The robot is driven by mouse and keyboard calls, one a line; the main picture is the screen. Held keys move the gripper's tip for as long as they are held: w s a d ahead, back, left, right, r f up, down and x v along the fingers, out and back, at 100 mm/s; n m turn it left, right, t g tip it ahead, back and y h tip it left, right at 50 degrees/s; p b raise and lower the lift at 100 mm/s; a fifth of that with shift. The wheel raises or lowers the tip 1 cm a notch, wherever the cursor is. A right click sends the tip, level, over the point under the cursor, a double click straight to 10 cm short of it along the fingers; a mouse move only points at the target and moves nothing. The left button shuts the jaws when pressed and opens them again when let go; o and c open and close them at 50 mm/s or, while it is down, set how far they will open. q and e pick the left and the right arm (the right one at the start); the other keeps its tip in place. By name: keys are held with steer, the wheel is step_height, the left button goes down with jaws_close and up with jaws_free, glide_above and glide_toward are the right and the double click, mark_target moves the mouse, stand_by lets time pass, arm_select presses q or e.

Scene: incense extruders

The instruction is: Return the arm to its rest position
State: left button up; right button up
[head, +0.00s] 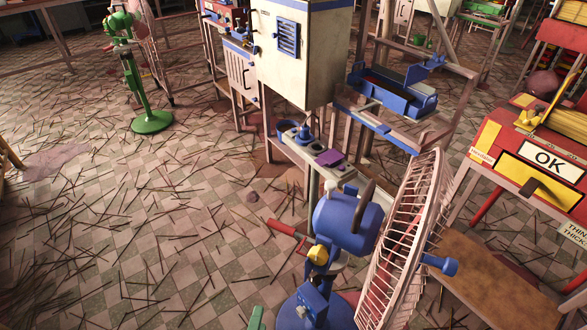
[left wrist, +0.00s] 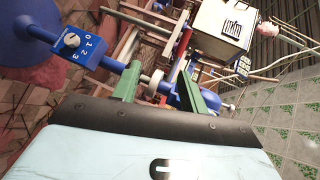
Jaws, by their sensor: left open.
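My left gripper shows in the left wrist view (left wrist: 158,72). Its two green fingers are apart, with nothing seen held between them. In the head view only a small green piece, which looks like part of my left gripper (head: 257,319), shows at the bottom edge, left of the blue fan (head: 348,222). The fan's control box with a 0-1-2-3 dial (left wrist: 72,42) is at the upper left of the left wrist view. A blue tube runs behind the fingers there; I cannot tell if they touch it. My right gripper is in neither view.
The fan's white cage (head: 405,240) fills the lower middle. A red machine marked OK (head: 485,140) stands at right, a white cabinet (head: 300,60) behind. A green fan (head: 150,121) stands at far left. Thin sticks litter the checkered floor (head: 130,230), otherwise fairly open at left.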

arm_select(q)
steer(key=s+a+r+n+g+p, duration=0.2)
steer(key=s+a+r+n+p, duration=0.1)
steer(key=s, duration=0.4)
steer(key=s+a+r+n+g+p, duration=0.1)
steer(key=s+a+r+n+p, duration=0.2)
steer(key=s+a+n+p, duration=0.2)
steer(key=s+a+r+n+g+p, duration=0.2)
steer(key=s+a+n+p, duration=0.3)
steer(key=s+n+p, duration=0.3)
steer(key=shift+s+r+n+g+p, duration=0.35)
steer(key=shift+s+p, duration=0.25)
steer(key=shift+s, duration=0.3)
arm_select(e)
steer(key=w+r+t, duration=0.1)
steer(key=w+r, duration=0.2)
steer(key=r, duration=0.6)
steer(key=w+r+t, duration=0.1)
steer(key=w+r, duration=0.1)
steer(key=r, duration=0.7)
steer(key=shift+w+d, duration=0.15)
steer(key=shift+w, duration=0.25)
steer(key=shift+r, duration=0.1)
arm_select(q)
steer(key=shift+r, duration=0.1)
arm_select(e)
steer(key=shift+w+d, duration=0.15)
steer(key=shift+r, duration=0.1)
